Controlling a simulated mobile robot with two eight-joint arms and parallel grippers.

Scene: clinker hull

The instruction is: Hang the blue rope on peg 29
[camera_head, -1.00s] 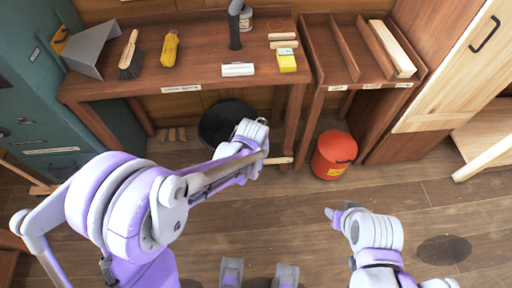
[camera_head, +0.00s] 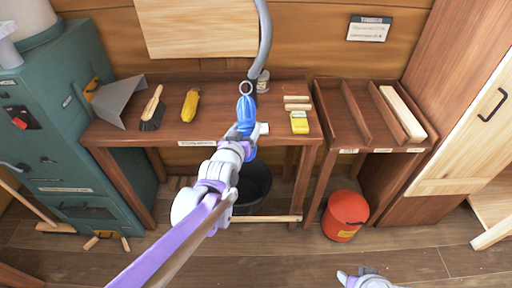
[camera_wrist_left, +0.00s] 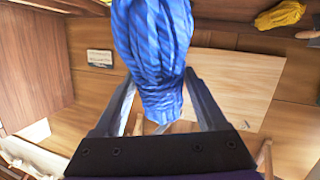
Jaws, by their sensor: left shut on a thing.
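The blue rope (camera_head: 246,112) is a bundled hank with a pale ring at its top, held up in front of the workbench. My left gripper (camera_head: 240,142) is shut on it. In the left wrist view the rope (camera_wrist_left: 155,45) fills the space between the two fingers of my left gripper (camera_wrist_left: 157,92). My right gripper (camera_head: 352,278) shows only partly at the bottom edge of the head view, low over the floor, and its jaws are too small to read. No peg numbered 29 can be made out in either view.
The workbench (camera_head: 180,133) holds a dustpan (camera_head: 118,100), a brush (camera_head: 152,108), a yellow bundle (camera_head: 190,105) and a yellow box (camera_head: 299,123). A grey hose (camera_head: 265,40) hangs behind the rope. A pale board (camera_head: 195,28) is on the wall. An orange bucket (camera_head: 345,212) stands on the floor.

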